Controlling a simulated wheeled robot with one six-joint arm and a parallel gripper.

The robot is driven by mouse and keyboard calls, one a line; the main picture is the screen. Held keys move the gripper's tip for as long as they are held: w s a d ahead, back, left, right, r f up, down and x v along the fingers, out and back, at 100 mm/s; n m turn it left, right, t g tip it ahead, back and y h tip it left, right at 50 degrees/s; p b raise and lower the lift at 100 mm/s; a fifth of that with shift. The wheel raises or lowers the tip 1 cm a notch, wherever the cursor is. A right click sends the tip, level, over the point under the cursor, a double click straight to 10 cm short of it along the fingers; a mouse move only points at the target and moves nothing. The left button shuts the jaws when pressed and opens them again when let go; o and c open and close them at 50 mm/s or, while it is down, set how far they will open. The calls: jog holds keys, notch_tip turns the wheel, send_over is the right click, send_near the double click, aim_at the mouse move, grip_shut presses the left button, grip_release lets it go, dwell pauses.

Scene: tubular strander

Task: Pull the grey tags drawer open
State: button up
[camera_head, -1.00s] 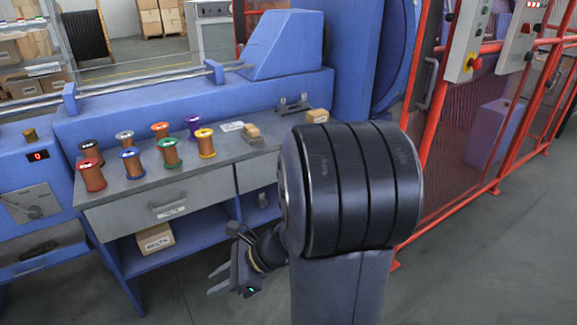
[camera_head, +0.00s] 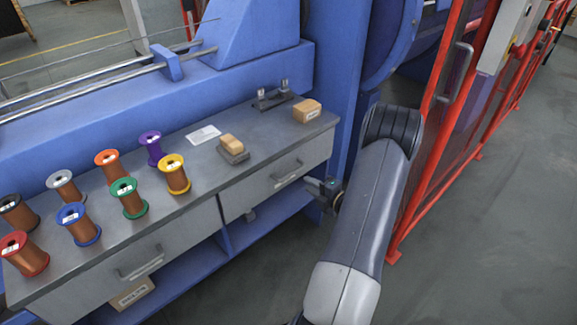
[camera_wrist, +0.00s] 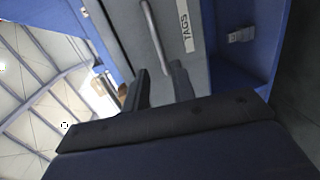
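The grey tags drawer (camera_head: 262,193) is the right-hand drawer under the bench top and looks shut, with a bar handle (camera_head: 287,173) on its front. In the wrist view the drawer front (camera_wrist: 197,62) appears turned on its side, with a "TAGS" label (camera_wrist: 186,28) beside the metal handle (camera_wrist: 157,35). My gripper (camera_head: 322,187) is in front of the drawer's right end. In the wrist view its two dark fingers (camera_wrist: 160,85) are apart, close to one end of the handle. I cannot tell whether they touch it.
A second grey drawer (camera_head: 120,275) is to the left. Several wire spools (camera_head: 128,198), a wooden block on a dark base (camera_head: 233,150) and a cardboard box (camera_head: 307,111) stand on the bench top (camera_head: 205,158). A red fence (camera_head: 440,150) is close to the arm's right.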

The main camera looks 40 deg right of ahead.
aim_at(290, 175)
jog(key=b+x, duration=0.1)
jog(key=x, duration=0.9)
jog(key=shift+w+a, duration=0.1)
jog(key=shift+a, duration=0.1)
jog(key=shift+c, duration=0.2)
grip_shut()
